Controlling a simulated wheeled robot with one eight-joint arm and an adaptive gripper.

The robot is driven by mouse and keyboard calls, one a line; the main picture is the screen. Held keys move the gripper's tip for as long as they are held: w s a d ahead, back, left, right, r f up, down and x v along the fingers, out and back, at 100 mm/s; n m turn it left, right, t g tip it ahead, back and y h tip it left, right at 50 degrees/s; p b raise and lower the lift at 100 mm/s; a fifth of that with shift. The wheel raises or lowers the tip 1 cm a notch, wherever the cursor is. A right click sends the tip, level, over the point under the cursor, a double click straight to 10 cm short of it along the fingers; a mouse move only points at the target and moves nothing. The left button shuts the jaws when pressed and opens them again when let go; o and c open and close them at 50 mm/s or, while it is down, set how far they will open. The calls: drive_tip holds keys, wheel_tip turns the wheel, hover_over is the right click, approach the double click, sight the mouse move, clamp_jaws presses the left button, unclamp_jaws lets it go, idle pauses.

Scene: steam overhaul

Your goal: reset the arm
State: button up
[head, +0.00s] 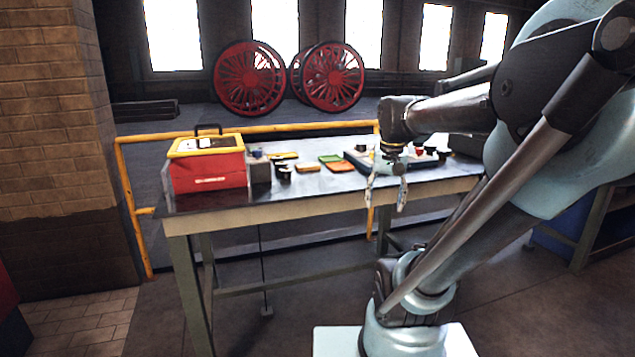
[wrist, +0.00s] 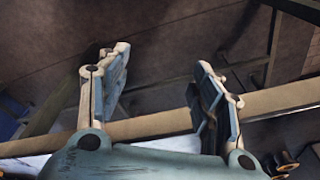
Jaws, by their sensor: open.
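My gripper (head: 386,193) hangs at the end of my arm, pointing down, just in front of the workbench's front edge in the head view. In the wrist view my gripper (wrist: 160,85) has its two fingers spread apart with nothing between them. Below the fingers, the wrist view shows dark floor and the pale edge strip of the workbench (wrist: 160,126). The workbench (head: 290,205) stands in front of me in the head view. My arm hides part of its right end.
A red toolbox (head: 208,168) with a yellow rim stands on the bench's left. Dark cups (head: 284,173), orange and green pads (head: 330,159) and a tray of small items (head: 425,160) lie rightward. A yellow railing (head: 290,128) and red wheels (head: 250,78) are behind. A brick pillar (head: 55,150) stands left.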

drive_tip(key=s+f+n, duration=0.2)
drive_tip(key=s+f, duration=0.8)
drive_tip(key=f, duration=0.3)
drive_tip(key=shift+s+n+t, duration=0.3)
drive_tip(key=shift+s+n, duration=0.1)
drive_tip(key=shift+f, duration=0.1)
drive_tip(key=shift+w+f, duration=0.2)
drive_tip(key=shift+w, duration=0.2)
